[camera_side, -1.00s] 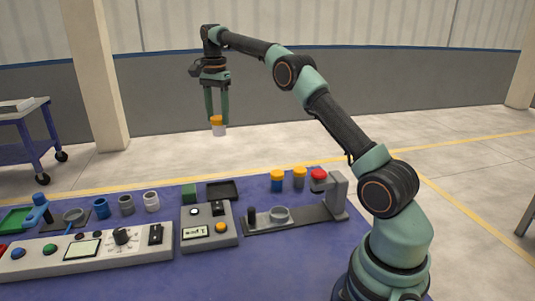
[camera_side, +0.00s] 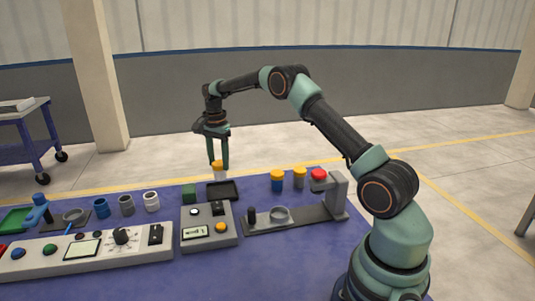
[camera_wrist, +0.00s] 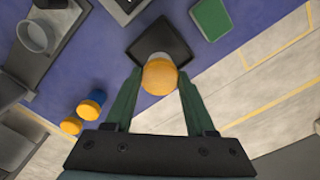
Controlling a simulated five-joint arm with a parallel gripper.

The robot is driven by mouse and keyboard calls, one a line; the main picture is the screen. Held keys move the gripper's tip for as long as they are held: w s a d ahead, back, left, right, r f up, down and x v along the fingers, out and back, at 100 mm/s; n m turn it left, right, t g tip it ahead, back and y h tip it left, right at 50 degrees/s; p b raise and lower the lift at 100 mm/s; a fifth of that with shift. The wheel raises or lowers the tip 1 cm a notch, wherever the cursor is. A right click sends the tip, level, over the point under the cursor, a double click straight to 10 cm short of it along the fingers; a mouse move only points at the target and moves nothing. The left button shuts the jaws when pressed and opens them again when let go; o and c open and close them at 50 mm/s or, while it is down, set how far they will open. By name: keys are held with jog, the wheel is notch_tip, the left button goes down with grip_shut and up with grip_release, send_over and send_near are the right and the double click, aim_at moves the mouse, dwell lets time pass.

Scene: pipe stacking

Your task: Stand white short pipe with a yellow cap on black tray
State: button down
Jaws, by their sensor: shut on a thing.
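My gripper (camera_side: 218,164) is shut on the white short pipe with a yellow cap (camera_side: 218,168), which is upright. In the side view the pipe is just above or at the far edge of the black tray (camera_side: 235,192). Its lower end is partly hard to make out there. In the wrist view the yellow cap (camera_wrist: 160,77) sits between my fingertips (camera_wrist: 160,84), and the black tray (camera_wrist: 175,41) lies behind it. I cannot tell whether the pipe touches the tray.
A green block (camera_side: 189,194) stands left of the tray, and a control box (camera_side: 208,228) is in front. Yellow-capped pipes (camera_side: 277,180) and a red-topped piece (camera_side: 319,175) stand to the right. Open blue, grey and white pipes (camera_side: 126,205) stand to the left.

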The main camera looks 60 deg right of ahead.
aim_at(220, 175)
jog(key=shift+f, duration=2.8)
jog(key=shift+f, duration=0.15)
jog(key=shift+c, duration=1.2)
grip_release()
